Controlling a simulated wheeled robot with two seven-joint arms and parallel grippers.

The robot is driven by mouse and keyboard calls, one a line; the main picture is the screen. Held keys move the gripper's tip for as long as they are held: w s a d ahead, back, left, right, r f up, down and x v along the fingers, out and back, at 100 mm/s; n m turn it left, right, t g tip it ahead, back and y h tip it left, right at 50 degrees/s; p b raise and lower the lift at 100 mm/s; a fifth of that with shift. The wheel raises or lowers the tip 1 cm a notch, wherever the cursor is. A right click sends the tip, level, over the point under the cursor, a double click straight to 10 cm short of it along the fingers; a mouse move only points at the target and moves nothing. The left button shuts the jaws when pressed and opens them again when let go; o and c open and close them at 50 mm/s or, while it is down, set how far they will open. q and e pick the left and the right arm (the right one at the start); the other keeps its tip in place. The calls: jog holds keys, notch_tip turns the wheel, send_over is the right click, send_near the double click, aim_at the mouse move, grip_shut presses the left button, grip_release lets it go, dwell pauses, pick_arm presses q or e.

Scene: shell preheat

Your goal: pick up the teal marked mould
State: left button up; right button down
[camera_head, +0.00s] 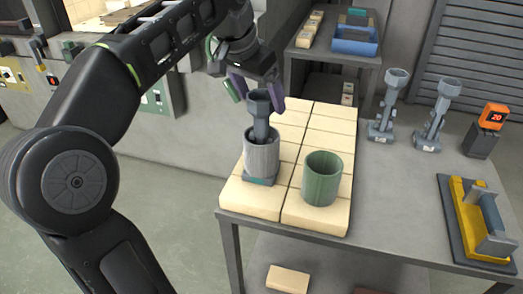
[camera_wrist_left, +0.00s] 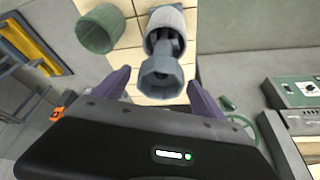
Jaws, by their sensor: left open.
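A grey cylinder (camera_head: 262,157) with a teal mark (camera_head: 260,181) at its foot stands on the pale brick slab, and a grey funnel-topped piece (camera_head: 260,112) stands up out of it. I take this to be the teal marked mould. My left gripper (camera_head: 258,97) is open, with its purple fingers on either side of the funnel cup. In the left wrist view the cup (camera_wrist_left: 160,78) sits between the spread fingers, with gaps on both sides and no visible contact. The cylinder (camera_wrist_left: 166,22) shows beyond it. My right gripper is not in view.
A green cylinder (camera_head: 322,180) stands on the slab (camera_head: 318,216), right of the grey one. Two similar grey funnel pieces (camera_head: 388,105) (camera_head: 436,115), an orange display (camera_head: 493,117) and a yellow fixture (camera_head: 470,212) are on the table's right. Bare table lies between.

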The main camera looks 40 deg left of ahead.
aim_at(261, 138)
pick_arm(q)
jog(key=x, duration=0.4)
jog(key=shift+w+f, duration=0.1)
jog(key=shift+f, duration=0.3)
jog(key=shift+c, duration=0.3)
grip_shut()
dwell(0.6)
jog(key=shift+r, duration=0.1)
